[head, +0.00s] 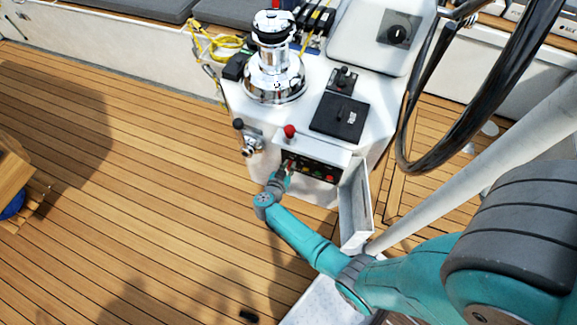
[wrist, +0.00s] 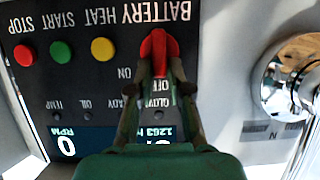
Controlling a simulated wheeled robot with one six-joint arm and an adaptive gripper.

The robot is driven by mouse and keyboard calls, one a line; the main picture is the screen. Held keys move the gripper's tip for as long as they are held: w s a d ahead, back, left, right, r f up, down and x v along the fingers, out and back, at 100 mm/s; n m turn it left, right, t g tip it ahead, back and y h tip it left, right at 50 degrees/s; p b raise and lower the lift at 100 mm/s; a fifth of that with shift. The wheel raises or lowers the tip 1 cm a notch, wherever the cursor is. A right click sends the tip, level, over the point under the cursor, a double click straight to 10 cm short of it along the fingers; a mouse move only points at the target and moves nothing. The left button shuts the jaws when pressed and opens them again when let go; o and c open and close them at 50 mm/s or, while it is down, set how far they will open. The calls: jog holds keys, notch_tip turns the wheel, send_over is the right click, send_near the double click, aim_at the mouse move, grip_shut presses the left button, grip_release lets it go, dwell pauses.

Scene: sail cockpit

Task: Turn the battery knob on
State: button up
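The battery knob (wrist: 156,45) is red and sits under the upside-down BATTERY label in the wrist view. Its handle points down in that view, toward the OFF mark (wrist: 162,86); the ON mark (wrist: 124,72) is to the left. My gripper (wrist: 161,68) is at the knob, with one finger on each side of its handle. The fingers are close together and look shut on it, hiding part of its sides. In the head view my gripper (head: 287,168) reaches the black control panel (head: 313,168) at its left end, where the knob is mostly hidden.
Yellow, green and red buttons (wrist: 61,52) sit left of the knob in the wrist view. A chrome fitting (wrist: 287,85) stands close on the right. An open white lid (head: 355,203) is beside the panel, near my arm.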

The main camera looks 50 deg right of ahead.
grip_shut()
jog(key=shift+s+d+f+m+t+h, duration=0.15)
jog(key=shift+s+f+m+t, duration=0.3)
jog(key=shift+m+t, duration=1.3)
jog(key=shift+s+d+f+m+t+h, duration=0.15)
jog(key=shift+s+f+m+t, duration=0.4)
jog(key=shift+m, duration=2.15)
jog(key=shift+s+d+f+m+t+h, duration=0.1)
jog(key=shift+s+d+f+m+t, duration=0.15)
jog(key=shift+m+t, duration=1.6)
jog(key=shift+a+m+g, duration=0.1)
jog(key=shift+m+g, duration=0.35)
jog(key=shift+m, duration=0.05)
jog(key=o, duration=0.6)
grip_release()
